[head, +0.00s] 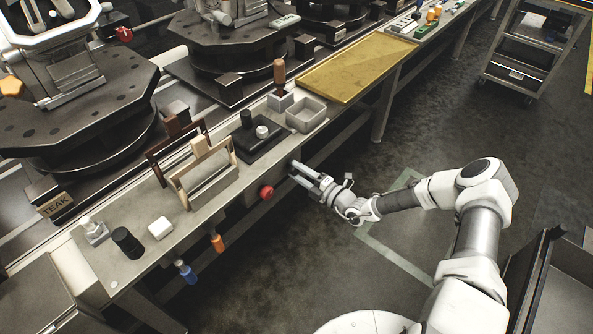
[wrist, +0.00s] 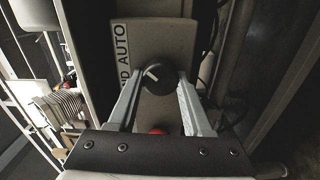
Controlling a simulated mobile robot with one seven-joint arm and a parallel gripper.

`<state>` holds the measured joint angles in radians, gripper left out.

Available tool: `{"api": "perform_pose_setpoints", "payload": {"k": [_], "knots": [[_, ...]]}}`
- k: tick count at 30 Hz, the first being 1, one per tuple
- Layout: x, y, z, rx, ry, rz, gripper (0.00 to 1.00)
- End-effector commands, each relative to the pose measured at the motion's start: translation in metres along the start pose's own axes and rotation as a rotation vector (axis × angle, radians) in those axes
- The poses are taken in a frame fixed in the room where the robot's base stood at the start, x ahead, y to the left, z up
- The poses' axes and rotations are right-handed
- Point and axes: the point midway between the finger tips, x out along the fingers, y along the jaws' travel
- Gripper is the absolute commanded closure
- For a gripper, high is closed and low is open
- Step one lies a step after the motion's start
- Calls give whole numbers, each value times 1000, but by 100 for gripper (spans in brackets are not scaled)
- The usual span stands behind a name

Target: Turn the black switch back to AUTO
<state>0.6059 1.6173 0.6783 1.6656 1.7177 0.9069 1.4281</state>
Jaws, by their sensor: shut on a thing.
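The black switch (wrist: 158,78) is a round knob with a short white pointer mark, on a grey panel box (wrist: 155,40) in the wrist view. The mark slants toward the upper left. A white label (wrist: 121,50) left of the knob reads AUTO, with the letters ND below it. My gripper (wrist: 160,84) has one finger on each side of the knob and is shut on it. In the head view my gripper (head: 294,171) reaches the front face of the bench; the knob is hidden there.
A red button (head: 266,192) sits on the bench front, left of my gripper, and shows between the fingers in the wrist view (wrist: 157,131). Orange- and blue-handled tools (head: 217,242) hang further left. The bench top (head: 150,200) holds wooden frames and a small metal tray (head: 306,115).

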Motion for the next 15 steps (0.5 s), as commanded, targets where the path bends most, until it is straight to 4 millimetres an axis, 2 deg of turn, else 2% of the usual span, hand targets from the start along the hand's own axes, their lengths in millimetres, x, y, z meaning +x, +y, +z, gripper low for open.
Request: {"api": "perform_pose_setpoints", "payload": {"k": [14, 15], "knots": [[-1, 0, 0, 19, -1, -1, 100], [-1, 0, 0, 19, -1, -1, 48]]}}
